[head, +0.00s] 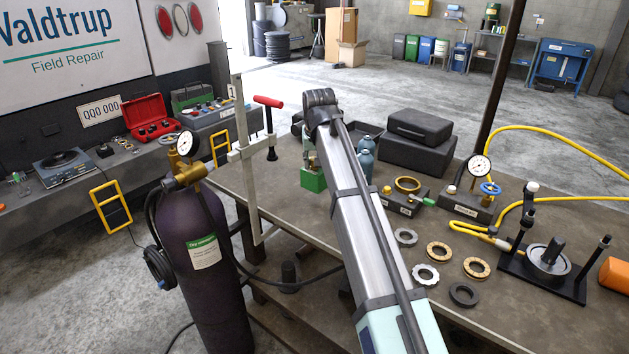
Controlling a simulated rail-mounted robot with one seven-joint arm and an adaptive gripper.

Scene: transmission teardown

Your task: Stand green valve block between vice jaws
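A green block (313,180), which looks like the valve block, is at the far left part of the workbench, just left of my arm. Metal and brass-coloured parts show above it, partly covered by my arm; I cannot tell whether they belong to the block. My arm reaches across the bench from the lower right, and its far joint is above the block. My gripper cannot be made out; it is hidden behind the arm or out of frame. I cannot make out the vice or its jaws.
Blue bottles (367,155) and black cases (418,138) stand behind my arm. Several rings (426,274) lie on the bench's right half, near gauge fixtures (478,168) and a black press plate (548,268).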

